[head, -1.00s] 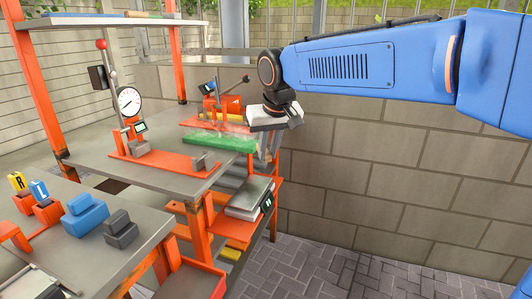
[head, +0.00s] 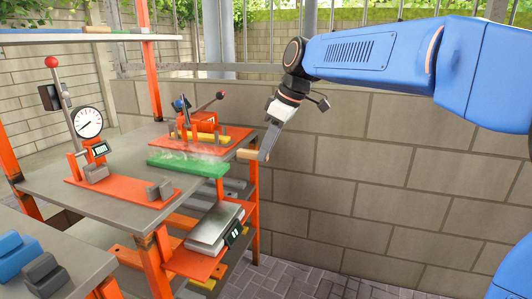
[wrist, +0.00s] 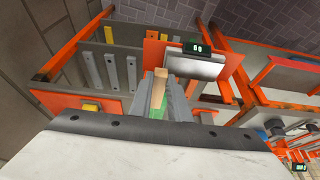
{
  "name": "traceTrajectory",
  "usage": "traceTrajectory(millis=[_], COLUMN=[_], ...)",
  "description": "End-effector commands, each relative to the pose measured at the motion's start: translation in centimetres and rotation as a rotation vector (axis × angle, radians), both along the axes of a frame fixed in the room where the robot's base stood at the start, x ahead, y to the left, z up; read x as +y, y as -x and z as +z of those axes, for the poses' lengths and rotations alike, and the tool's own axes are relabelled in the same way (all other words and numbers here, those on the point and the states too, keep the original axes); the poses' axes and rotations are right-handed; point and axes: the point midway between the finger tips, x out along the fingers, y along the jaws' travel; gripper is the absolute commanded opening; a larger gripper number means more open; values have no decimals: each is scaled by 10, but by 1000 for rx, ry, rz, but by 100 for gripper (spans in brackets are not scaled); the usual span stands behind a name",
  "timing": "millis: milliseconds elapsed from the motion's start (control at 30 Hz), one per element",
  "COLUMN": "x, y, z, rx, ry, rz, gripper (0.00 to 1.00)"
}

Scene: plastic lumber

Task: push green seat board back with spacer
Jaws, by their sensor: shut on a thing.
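The green seat board (head: 188,166) lies flat on the grey workbench, in front of the orange fixture, near the bench's right edge. A whitish see-through patch shows along its far side. My gripper (head: 264,154) points down beside the bench's right edge. It is shut on a light wooden spacer (head: 248,154), which sticks out left towards the bench. In the wrist view the spacer (wrist: 159,88) stands between my grey fingers, with a bit of the green board (wrist: 154,112) behind it. The spacer looks apart from the board in the head view; I cannot tell the exact gap.
The orange fixture (head: 203,125) with a lever stands behind the board. A dial gauge stand (head: 88,123) is at left on the bench. A scale with a metal plate (head: 214,228) sits on a lower shelf. A block wall (head: 375,190) runs close behind my arm.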

Motion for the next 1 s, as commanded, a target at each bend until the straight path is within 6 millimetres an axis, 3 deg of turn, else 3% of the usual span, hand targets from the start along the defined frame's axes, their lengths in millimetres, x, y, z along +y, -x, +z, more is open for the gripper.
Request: traceTrajectory(millis=[467, 1000], x=[0, 12], y=[0, -4], z=[-1, -37], rx=[-1, 0], ry=[-2, -1], rz=[12, 11], gripper=[0, 0])
